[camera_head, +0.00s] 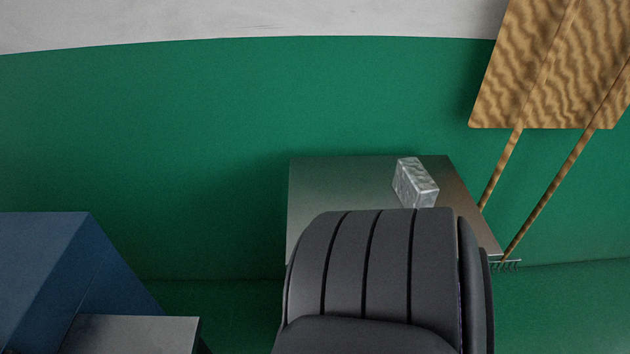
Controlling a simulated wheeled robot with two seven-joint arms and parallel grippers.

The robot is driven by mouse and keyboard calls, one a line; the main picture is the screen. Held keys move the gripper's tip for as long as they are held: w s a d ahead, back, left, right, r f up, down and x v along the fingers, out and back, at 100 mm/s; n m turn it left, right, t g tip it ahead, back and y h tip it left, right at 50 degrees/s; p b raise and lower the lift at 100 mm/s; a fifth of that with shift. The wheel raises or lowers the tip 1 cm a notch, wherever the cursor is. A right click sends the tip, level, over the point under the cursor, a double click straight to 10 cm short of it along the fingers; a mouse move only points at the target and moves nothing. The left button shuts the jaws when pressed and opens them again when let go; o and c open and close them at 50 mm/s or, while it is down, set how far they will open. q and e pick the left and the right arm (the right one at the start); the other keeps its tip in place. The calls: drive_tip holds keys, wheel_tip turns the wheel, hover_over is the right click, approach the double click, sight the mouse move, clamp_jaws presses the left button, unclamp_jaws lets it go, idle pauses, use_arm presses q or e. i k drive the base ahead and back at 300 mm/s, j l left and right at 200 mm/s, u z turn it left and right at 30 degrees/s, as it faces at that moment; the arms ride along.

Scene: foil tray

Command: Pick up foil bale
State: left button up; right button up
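The foil bale (415,182) is a small, crinkled silver block. It lies on the far right part of a grey metal-topped table (340,185) in the camera_head view, slightly turned. Nothing is holding it. Its lower end is close to the top edge of a dark grey ribbed shape in front, which hides the near part of the table. Neither of my grippers is in view.
The dark ribbed shape (390,265), like a padded chair back, fills the lower middle. A wavy-grained wooden panel (550,65) with thin rods stands right of the table. A blue box (45,265) and grey flat surface (130,335) are lower left. The green area left is clear.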

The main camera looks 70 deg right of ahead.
sight(415, 187)
drive_tip(key=z, duration=3.15)
